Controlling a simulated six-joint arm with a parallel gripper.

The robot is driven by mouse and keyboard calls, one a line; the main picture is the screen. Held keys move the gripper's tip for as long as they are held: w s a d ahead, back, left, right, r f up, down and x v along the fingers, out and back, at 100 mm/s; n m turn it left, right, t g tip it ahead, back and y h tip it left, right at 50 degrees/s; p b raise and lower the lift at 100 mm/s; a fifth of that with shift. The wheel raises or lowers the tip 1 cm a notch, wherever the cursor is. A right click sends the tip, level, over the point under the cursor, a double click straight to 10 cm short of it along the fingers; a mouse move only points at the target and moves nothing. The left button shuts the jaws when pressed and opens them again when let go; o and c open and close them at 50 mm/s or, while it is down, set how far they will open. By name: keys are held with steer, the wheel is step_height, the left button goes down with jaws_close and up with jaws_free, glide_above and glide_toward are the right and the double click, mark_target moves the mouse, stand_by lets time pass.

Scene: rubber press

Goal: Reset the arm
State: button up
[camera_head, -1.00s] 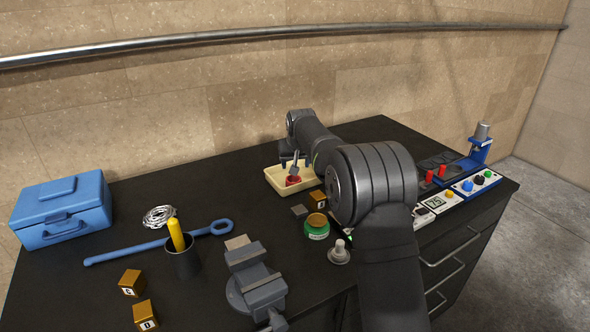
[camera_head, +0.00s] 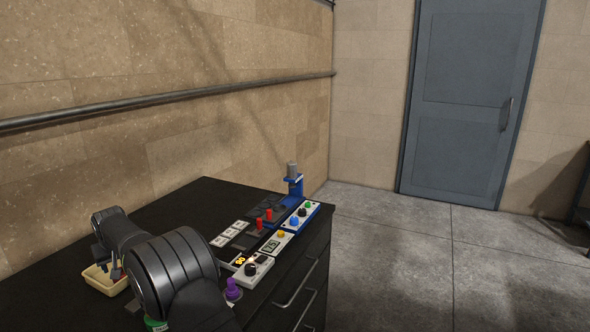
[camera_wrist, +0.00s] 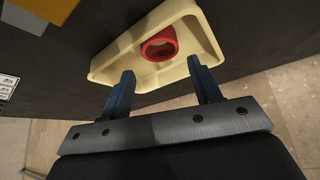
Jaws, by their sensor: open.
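My gripper (camera_wrist: 163,92) is open in the wrist view, its two blue fingers apart with nothing between them. Beyond the fingertips is a cream tray (camera_wrist: 112,62). A red ring-shaped part (camera_wrist: 143,46) lies in the tray, clear of the fingers. In the head view my arm fills the lower left, and the gripper end (camera_head: 117,268) is small over the cream tray (camera_head: 98,280), partly hidden by my arm.
A blue press (camera_head: 294,186) stands at the bench's far right corner, by two red pegs and a control panel (camera_head: 303,214) with coloured buttons. A purple knob (camera_head: 233,289) is beside my arm. A pipe runs along the wall. A grey door (camera_head: 470,90) stands beyond open floor.

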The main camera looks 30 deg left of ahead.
steer(key=x, duration=0.6)
steer(key=shift+r, duration=1.6)
